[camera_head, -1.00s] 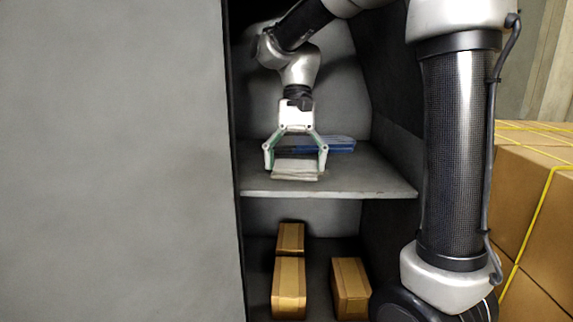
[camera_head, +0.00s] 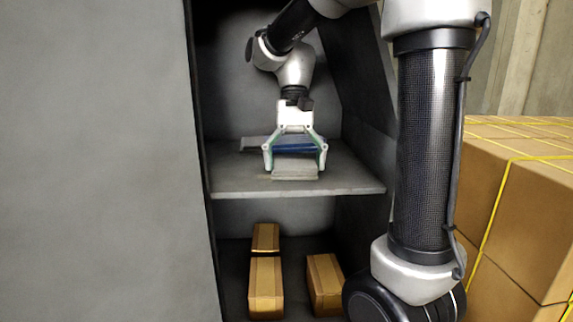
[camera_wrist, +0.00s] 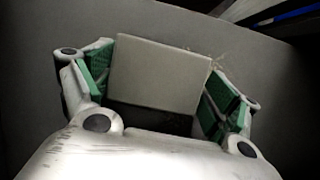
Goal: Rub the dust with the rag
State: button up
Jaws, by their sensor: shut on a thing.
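The rag (camera_head: 295,168) is a pale, folded, block-like pad low over the middle shelf of the cabinet. My gripper (camera_head: 295,160) points down and is shut on it, one finger at each side. In the wrist view the rag (camera_wrist: 160,75) sits between the green-padded fingers of my gripper (camera_wrist: 160,88). I cannot tell whether its underside touches the shelf. Thin, pale wisps that look like dust (camera_wrist: 217,62) show at the rag's right edge in the wrist view. Any dust under the rag is hidden.
Blue and grey flat items (camera_head: 258,145) lie on the shelf (camera_head: 350,183) behind my gripper. Cardboard boxes (camera_head: 266,285) stand in the compartment below. A grey cabinet panel (camera_head: 100,160) fills the left, and large strapped cartons (camera_head: 520,210) stand at right. The shelf's right part is bare.

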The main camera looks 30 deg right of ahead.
aim_at(276, 159)
jog(key=shift+s+d+f, duration=0.1)
jog(key=shift+s+d, duration=0.15)
jog(key=shift+d, duration=0.3)
jog(key=shift+s+d, duration=0.2)
jog(key=shift+d, duration=0.35)
jog(key=shift+a, duration=0.15)
